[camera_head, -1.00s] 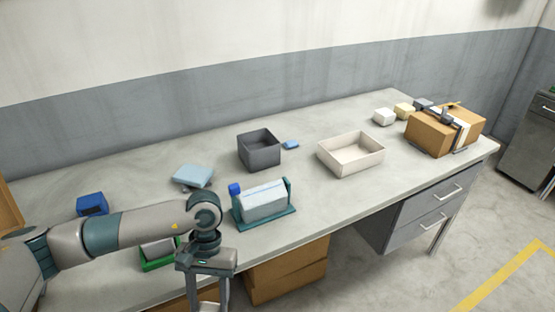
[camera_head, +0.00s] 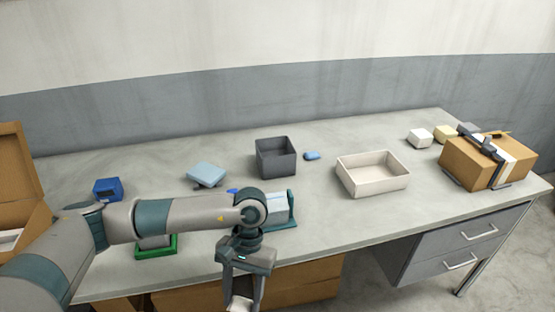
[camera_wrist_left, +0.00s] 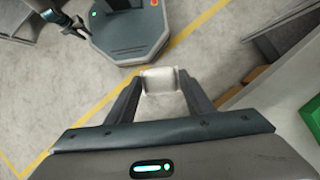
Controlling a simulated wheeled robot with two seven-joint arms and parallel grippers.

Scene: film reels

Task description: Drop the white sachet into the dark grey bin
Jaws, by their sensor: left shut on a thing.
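The white sachet (camera_wrist_left: 160,82) is between the fingertips of my left gripper (camera_wrist_left: 162,90) in the left wrist view, over the floor. In the head view my left gripper (camera_head: 240,302) hangs down in front of the table's front edge, shut on the sachet, a pale patch at the bottom of the picture. The dark grey bin (camera_head: 281,164) stands upright on the table, behind and to the right of the gripper and apart from it. Its bottom is hidden. A dark part, perhaps my right gripper (camera_wrist_left: 68,22), shows at the upper left of the wrist view.
A teal stand with a pale box (camera_head: 277,209) is partly hidden behind my left arm, in front of the bin. A small blue item (camera_head: 312,156) lies right of the bin. A light blue box (camera_head: 205,174) lies left. A cream tray (camera_head: 375,185) and a carton (camera_head: 470,170) stand right.

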